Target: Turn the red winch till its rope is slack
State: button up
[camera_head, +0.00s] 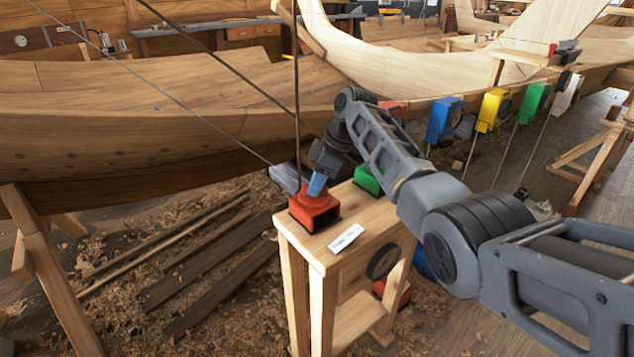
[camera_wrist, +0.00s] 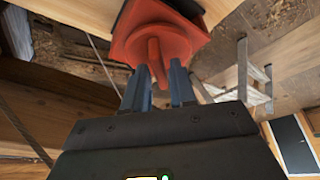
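The red winch (camera_head: 314,208) sits on the near end of a wooden stand. In the wrist view its red body (camera_wrist: 160,35) is at the top, with a red handle (camera_wrist: 155,58) sticking out toward me. My gripper (camera_head: 317,184) is right at the winch, its blue fingertips against or just above it. In the wrist view the two fingers (camera_wrist: 159,84) lie on either side of the handle; whether they press on it I cannot tell. A thin rope (camera_head: 180,104) runs straight from the upper left toward the winch and looks taut.
A green winch (camera_head: 367,181) sits behind on the same stand (camera_head: 360,219), partly hidden by my arm. A white label (camera_head: 346,238) lies before the red winch. Blue (camera_head: 445,120), yellow (camera_head: 492,110) and other coloured units hang along the hull at right. Planks and shavings cover the floor.

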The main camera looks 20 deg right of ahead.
aim_at(329, 196)
jog(key=shift+o, duration=1)
jog(key=v, duration=0.7)
jog(key=shift+d+r, duration=0.15)
jog(key=shift+r, duration=0.2)
jog(key=shift+s, duration=0.2)
